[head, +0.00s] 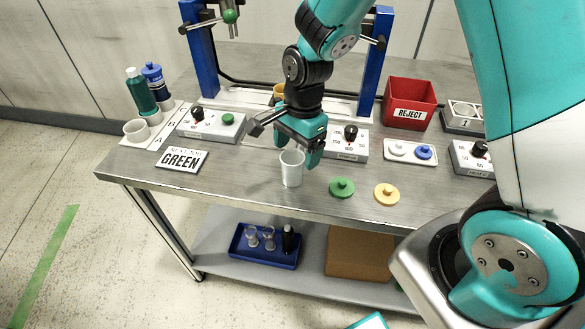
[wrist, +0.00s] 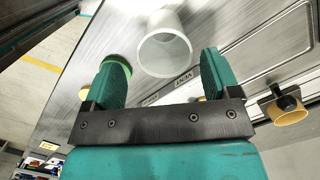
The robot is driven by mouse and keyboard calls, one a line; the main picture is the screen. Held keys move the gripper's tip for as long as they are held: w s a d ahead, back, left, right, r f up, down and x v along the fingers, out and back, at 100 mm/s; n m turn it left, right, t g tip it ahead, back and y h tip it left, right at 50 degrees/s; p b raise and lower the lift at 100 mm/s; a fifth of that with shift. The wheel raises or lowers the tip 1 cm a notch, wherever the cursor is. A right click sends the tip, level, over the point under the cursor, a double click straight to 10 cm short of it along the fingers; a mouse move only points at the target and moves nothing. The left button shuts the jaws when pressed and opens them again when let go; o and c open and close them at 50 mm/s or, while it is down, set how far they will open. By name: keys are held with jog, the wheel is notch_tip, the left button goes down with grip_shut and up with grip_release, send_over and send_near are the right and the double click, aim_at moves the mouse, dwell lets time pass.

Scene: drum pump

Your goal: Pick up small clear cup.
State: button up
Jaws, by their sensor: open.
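A small translucent whitish cup (head: 291,170) stands upright near the front edge of the metal bench. In the wrist view the cup (wrist: 164,52) shows its round open mouth, just beyond and between the two teal fingers. My gripper (head: 296,148) is just above and behind the cup in the head view, pointing down. In the wrist view my gripper (wrist: 162,76) is open with nothing between its fingers. I cannot tell whether a finger touches the cup.
Green (head: 342,188) and yellow (head: 386,194) lids lie to the cup's right. A "GREEN" sign (head: 182,159) lies left. Control boxes, a red reject bin (head: 408,103) and blue posts stand behind. A blue tray (head: 264,250) with small clear glasses is on the lower shelf.

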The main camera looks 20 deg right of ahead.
aim_at(292, 166)
jog(key=f, duration=0.2)
jog(key=a+f+p, duration=0.1)
jog(key=f, duration=0.2)
jog(key=shift+f, duration=0.1)
jog(key=c, duration=1)
